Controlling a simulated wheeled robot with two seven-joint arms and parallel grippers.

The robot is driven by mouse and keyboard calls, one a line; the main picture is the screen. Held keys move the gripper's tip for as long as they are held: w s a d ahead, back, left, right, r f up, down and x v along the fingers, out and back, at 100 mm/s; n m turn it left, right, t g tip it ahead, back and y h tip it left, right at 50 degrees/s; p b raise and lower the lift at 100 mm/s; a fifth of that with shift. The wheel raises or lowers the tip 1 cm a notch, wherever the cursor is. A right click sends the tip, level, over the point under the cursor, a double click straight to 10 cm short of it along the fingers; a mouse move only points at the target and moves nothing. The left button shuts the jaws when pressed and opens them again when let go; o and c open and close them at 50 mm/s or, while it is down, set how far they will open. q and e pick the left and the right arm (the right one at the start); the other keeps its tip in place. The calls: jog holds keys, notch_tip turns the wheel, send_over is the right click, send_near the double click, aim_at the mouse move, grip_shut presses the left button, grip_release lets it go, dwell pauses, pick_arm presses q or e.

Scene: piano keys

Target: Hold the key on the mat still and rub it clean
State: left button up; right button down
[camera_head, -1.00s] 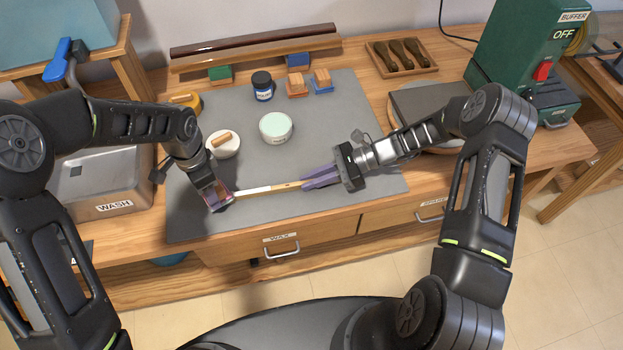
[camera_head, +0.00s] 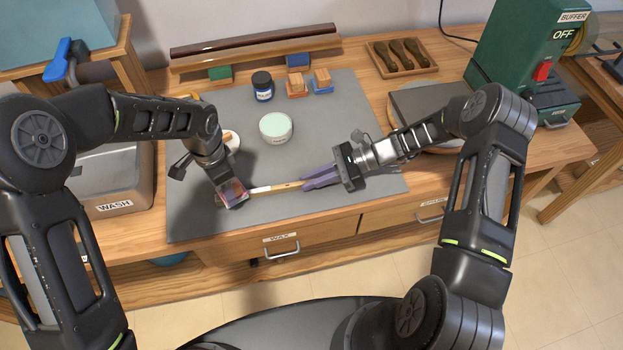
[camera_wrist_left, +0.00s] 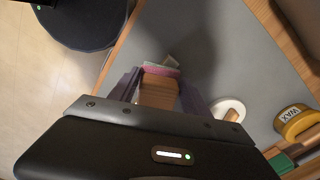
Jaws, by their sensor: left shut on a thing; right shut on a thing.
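The piano key (camera_head: 278,187), pale at its left part and bare wood at its right, lies on the grey mat (camera_head: 350,120) near the front edge. My right gripper (camera_head: 308,181) is shut on its right end. My left gripper (camera_head: 232,194) is shut on a wooden block with a pink pad, over the key's left part and hiding some of it. In the left wrist view the wooden block (camera_wrist_left: 157,92) sits between the fingers, its pink pad (camera_wrist_left: 160,69) at the far end by a pale bit of the key. Whether pad and key touch cannot be told.
A pale green jar (camera_head: 276,127), a dark blue jar (camera_head: 263,87) and small blocks (camera_head: 297,85) stand behind. A white dish is partly behind my left arm; it shows in the left wrist view (camera_wrist_left: 228,108), near a yellow wax tin (camera_wrist_left: 296,122). The mat's front middle is clear.

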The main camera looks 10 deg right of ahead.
pick_arm(q)
jog(key=shift+s+d, duration=0.15)
jog(key=shift+d, duration=0.05)
dwell(0.3)
jog(key=shift+a+r, duration=0.1)
jog(key=shift+a, duration=1.2)
jog(key=shift+a, duration=0.1)
jog(key=shift+w+a, duration=0.2)
jog(key=shift+a, duration=1)
jog(key=shift+s+f, duration=0.1)
jog(key=shift+f, duration=0.1)
jog(key=shift+d, duration=0.1)
